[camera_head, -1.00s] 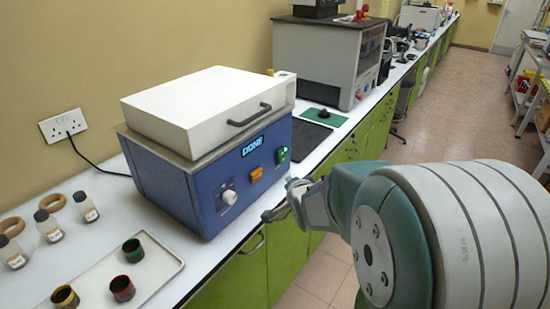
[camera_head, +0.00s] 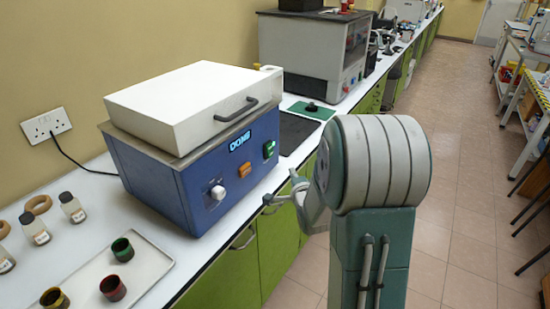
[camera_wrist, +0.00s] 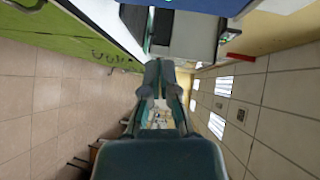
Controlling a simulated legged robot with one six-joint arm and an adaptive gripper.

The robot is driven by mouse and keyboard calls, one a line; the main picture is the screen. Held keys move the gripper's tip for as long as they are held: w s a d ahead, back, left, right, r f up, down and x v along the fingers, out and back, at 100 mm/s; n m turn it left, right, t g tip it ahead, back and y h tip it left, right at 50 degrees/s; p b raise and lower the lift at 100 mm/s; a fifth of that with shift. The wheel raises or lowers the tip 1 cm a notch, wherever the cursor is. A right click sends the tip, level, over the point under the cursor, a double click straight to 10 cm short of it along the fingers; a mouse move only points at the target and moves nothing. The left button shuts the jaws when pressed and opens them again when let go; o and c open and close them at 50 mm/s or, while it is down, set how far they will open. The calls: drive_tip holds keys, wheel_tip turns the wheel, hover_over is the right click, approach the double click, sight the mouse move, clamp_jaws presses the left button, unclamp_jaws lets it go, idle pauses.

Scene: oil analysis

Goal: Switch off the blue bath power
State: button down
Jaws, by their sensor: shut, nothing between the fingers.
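The blue bath (camera_head: 160,197) stands on the bench with its white lid (camera_head: 185,105) closed. Its angled front panel has a lit display reading DONE (camera_head: 240,141), a white knob (camera_head: 218,192), an orange switch (camera_head: 244,169) and a green switch (camera_head: 269,149). My gripper (camera_head: 280,192) is shut and empty, in front of the panel's right end, below and to the right of the switches, apart from them. In the wrist view my gripper (camera_wrist: 160,74) shows from behind; the bath's switches cannot be made out there.
A white tray (camera_head: 150,262) with several small cups lies at the front left, near bottles and rings. A wall socket (camera_head: 46,125) with a cable is at the left. A grey cabinet (camera_head: 310,50) stands behind the bath.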

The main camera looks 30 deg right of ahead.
approach(272, 154)
drive_tip(key=w+d, duration=0.4)
drive_tip(key=d, duration=0.1)
drive_tip(key=w+a, duration=0.1)
drive_tip(key=w+a+f, duration=0.1)
drive_tip(key=shift+w+a, duration=0.25)
drive_tip(key=shift+w, duration=0.15)
drive_tip(key=shift+w+a+f+t, duration=0.1)
drive_tip(key=shift+w+t, duration=0.2)
